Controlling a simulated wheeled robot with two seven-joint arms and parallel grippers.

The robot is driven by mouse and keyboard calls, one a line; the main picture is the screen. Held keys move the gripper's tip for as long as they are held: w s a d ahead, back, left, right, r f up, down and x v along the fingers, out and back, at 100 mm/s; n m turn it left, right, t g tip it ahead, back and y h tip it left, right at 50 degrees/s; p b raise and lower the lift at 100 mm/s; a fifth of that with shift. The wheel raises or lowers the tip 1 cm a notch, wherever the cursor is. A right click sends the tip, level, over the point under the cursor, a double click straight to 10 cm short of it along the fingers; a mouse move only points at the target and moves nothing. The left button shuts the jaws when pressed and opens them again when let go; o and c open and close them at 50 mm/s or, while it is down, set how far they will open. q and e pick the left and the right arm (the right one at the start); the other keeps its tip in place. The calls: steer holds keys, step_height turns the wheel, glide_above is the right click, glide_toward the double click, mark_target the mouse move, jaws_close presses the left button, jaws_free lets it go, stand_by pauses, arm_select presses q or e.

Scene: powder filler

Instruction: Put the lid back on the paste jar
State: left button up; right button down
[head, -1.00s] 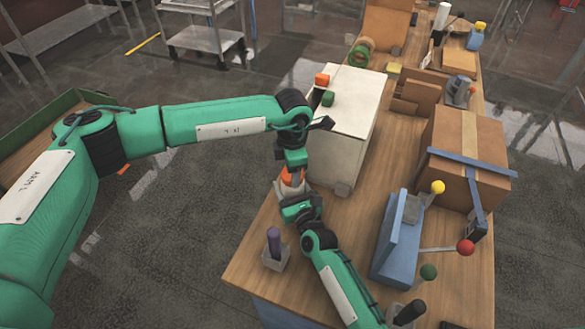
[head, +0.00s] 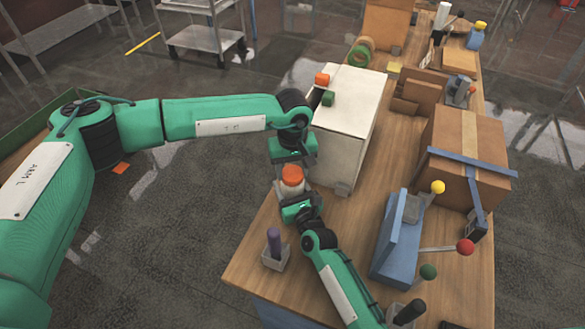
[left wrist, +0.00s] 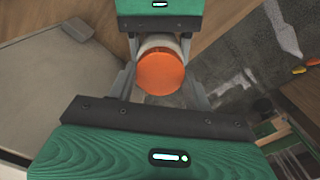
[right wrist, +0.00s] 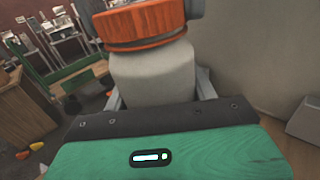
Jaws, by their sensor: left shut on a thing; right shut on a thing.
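The paste jar (head: 291,188) is pale and stands upright at the table's left edge, in front of the white box. My right gripper (head: 297,201) is shut on the jar's body; the jar fills the right wrist view (right wrist: 152,75). The orange lid (head: 292,174) sits at the jar's mouth, looking slightly tilted in the right wrist view (right wrist: 145,22). Whether it is seated I cannot tell. My left gripper (head: 290,163) is shut on the lid from above and behind, its fingers on either side of the lid in the left wrist view (left wrist: 160,74).
A white box (head: 345,120) stands close behind the grippers, with small orange and green blocks on top. A purple-handled item in a grey holder (head: 275,250) is at front left. A blue lever stand (head: 395,240) is to the right. Bare table lies between.

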arm_select(q)
steer(key=shift+m, duration=0.7)
steer(key=o, duration=1.1)
steer(key=shift+r, duration=2.25)
